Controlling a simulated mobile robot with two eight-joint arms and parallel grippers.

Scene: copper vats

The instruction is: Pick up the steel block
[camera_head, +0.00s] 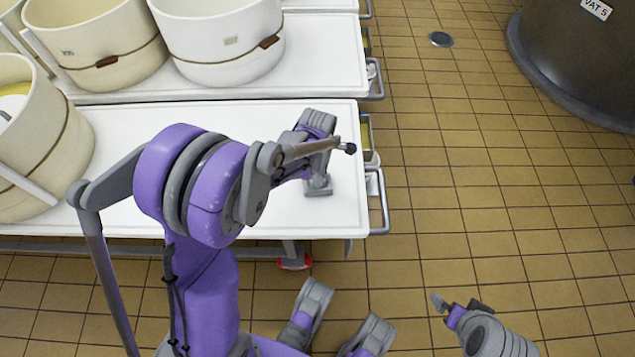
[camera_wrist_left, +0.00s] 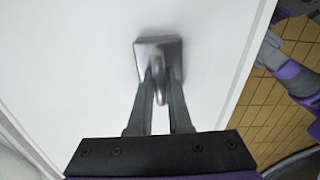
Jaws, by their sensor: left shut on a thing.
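The steel block (camera_wrist_left: 149,50) is a grey metal block with an upright rounded grip part, over the white table top. My left gripper (camera_wrist_left: 160,82) is shut on that grip part, one finger on each side. In the head view the block (camera_head: 318,192) shows below my left gripper (camera_head: 318,178), near the table's right end; my wrist hides part of it. I cannot tell whether its base touches the table. My right gripper (camera_head: 457,307) is low over the floor, away from the table; its finger opening is unclear.
The white table (camera_head: 345,215) has a metal handle (camera_head: 380,205) at its right end. Cream round tubs (camera_head: 235,45) stand on the table behind, and one tub (camera_head: 40,150) stands at the left. A dark vat (camera_head: 580,60) is at the far right.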

